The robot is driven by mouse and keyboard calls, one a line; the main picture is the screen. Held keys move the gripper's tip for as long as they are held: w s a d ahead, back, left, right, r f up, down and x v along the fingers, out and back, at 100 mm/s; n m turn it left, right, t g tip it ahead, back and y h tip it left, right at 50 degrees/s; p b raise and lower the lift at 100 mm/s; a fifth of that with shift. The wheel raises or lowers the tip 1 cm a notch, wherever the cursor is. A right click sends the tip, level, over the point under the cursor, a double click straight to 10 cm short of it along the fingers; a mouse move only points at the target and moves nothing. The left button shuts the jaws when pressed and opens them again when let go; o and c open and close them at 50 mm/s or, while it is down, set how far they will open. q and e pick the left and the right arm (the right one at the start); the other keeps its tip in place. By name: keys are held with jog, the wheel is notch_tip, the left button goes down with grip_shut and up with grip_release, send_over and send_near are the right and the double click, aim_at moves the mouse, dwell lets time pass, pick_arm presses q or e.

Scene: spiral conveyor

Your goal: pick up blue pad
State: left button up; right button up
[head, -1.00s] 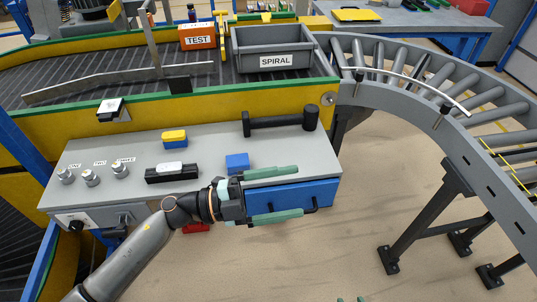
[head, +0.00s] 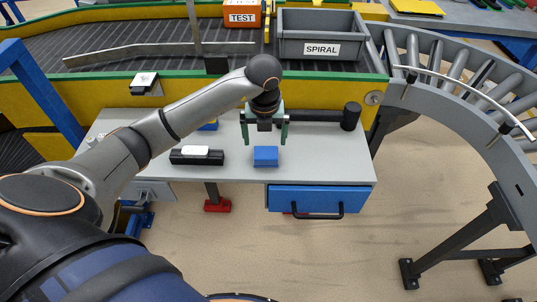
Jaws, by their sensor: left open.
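The blue pad (head: 265,156) lies on the grey workbench top (head: 330,165), near its front edge and above the blue drawer. My left gripper (head: 264,140) points down just behind and above the pad, with its two green fingers spread apart and nothing between them. The fingertips look a little above the bench; the exact height over the pad is hard to tell. My right gripper is not in the head view.
A black block with a white top (head: 196,154) lies left of the pad. A blue drawer (head: 305,199) is below. The conveyor's yellow wall (head: 330,90) stands behind the bench. A grey SPIRAL bin (head: 320,35) sits on the belt.

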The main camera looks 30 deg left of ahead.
aim_at(266, 152)
pick_arm(q)
jog(key=f, duration=0.5)
jog(key=w+f, duration=0.1)
jog(key=f, duration=0.1)
jog(key=shift+w+a+f, duration=0.1)
jog(key=shift+a+f, duration=0.15)
jog(key=shift+f, duration=0.1)
jog(key=shift+c, duration=0.2)
jog(key=c, duration=1)
jog(key=shift+c, duration=0.2)
jog(key=shift+r, duration=0.1)
